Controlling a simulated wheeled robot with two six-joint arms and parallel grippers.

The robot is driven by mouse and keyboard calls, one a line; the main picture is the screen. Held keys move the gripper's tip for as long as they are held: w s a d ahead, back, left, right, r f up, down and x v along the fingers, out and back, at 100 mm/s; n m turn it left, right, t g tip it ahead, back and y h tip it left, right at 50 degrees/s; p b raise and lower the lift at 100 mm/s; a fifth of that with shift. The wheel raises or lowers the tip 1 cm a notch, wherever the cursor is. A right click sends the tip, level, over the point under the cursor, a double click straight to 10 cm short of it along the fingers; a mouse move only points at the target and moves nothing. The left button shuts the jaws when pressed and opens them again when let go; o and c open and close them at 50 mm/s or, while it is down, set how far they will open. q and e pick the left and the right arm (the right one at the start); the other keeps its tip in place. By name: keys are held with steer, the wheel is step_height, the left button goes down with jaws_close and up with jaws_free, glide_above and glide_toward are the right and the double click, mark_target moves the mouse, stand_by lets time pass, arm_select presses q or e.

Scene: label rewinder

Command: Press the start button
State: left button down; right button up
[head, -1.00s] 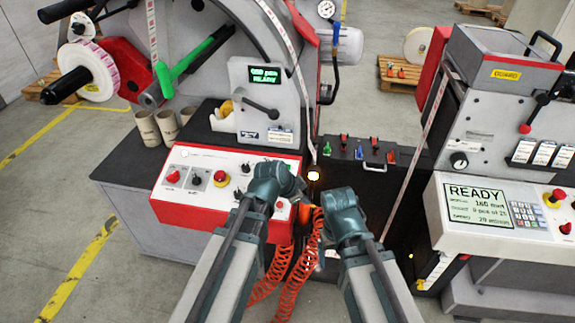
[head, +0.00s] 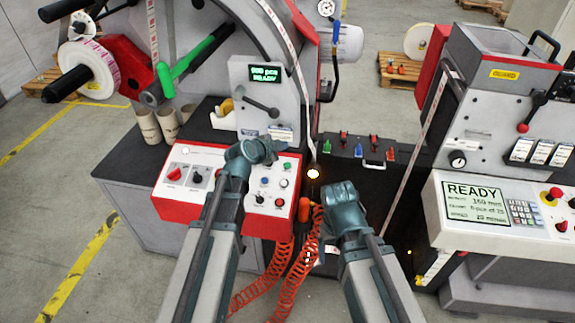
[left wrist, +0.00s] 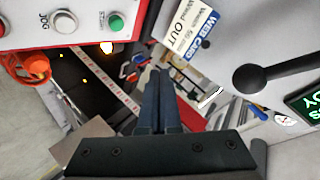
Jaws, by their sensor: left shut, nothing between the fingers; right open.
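The start button is a green round button (left wrist: 115,22) labelled START at the top of the left wrist view, on the white panel beside a white JOG button (left wrist: 64,21). In the head view the green button (head: 287,167) sits at the upper right of the red-edged control panel (head: 178,205). My left gripper (head: 274,150) is shut and empty, over the panel's back edge, just above and left of the green button in the picture. Its closed fingers (left wrist: 160,88) show below and right of the button in the left wrist view. My right gripper (head: 335,190) is open, right of the panel.
A display (head: 265,74) reading READY and a black-knobbed lever (head: 262,107) stand behind the panel. An orange handle (head: 304,209) with coiled hoses hangs at the panel's right edge. A second machine with a READY screen (head: 475,203) stands at the right.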

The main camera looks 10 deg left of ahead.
mark_target(288, 165)
arm_select(q)
steer(key=shift+f, duration=0.1)
steer(key=f+b, duration=0.2)
steer(key=w+f+b, duration=0.1)
steer(key=f+b, duration=0.2)
steer(key=w+f+b, duration=0.1)
steer(key=f+b, duration=0.2)
steer(key=shift+w+f, duration=0.15)
steer(key=shift+w, duration=0.05)
steer(key=shift+b, duration=0.3)
stand_by(1.6)
steer(key=shift+w+f+b, duration=0.1)
steer(key=shift+f+b, duration=0.25)
steer(key=shift+f, duration=0.05)
